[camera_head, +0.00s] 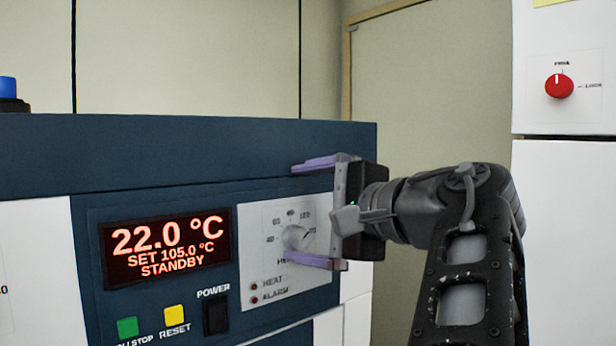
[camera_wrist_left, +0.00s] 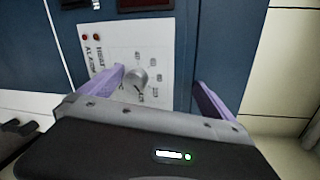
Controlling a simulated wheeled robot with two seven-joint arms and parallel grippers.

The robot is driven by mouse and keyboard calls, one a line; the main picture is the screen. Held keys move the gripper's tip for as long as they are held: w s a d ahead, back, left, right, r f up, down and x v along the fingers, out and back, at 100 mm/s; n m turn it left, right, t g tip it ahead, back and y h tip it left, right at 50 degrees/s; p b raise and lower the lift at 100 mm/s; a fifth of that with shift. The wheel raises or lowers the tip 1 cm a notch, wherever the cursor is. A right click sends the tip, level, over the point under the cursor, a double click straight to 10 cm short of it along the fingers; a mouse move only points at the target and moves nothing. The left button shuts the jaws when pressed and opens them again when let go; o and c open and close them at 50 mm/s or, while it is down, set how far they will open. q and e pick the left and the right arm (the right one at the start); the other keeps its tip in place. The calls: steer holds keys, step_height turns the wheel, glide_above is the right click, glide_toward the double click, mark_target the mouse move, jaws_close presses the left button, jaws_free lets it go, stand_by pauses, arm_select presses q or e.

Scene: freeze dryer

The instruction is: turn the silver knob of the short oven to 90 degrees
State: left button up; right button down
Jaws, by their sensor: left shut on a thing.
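The silver knob (camera_head: 296,238) sits on a white dial plate (camera_head: 262,225) on the dark blue front of the oven (camera_head: 180,150). It also shows in the left wrist view (camera_wrist_left: 137,78). Numbers ring it; its exact pointing is too small to read. My left gripper (camera_head: 291,212) is at the dial, its purple fingers spread along the plate. In the left wrist view, the gripper (camera_wrist_left: 159,75) has the knob between its fingers, close to the left-hand one. A gap shows on the other side, and exact contact is unclear. My right gripper is out of view.
A display (camera_head: 165,245) reads 22.0 °C, SET 105.0 °C, STANDBY. Below are a green button (camera_head: 127,328), a yellow RESET button (camera_head: 174,315) and a black POWER switch (camera_head: 215,315). A white cabinet with a red knob (camera_head: 559,86) stands at the right.

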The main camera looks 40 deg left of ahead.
arm_select(q)
steer(key=shift+d+r, duration=0.2)
steer(key=shift+r, duration=0.25)
steer(key=shift+c, duration=0.2)
steer(key=shift+s+d, duration=0.35)
steer(key=shift+d, duration=0.1)
steer(key=shift+c, duration=1.4)
steer(key=f+p+v, duration=0.1)
steer(key=p+v, duration=0.2)
steer(key=v, duration=0.4)
steer(key=shift+d+f, duration=0.2)
steer(key=shift+f, duration=0.3)
steer(key=shift+s, duration=0.1)
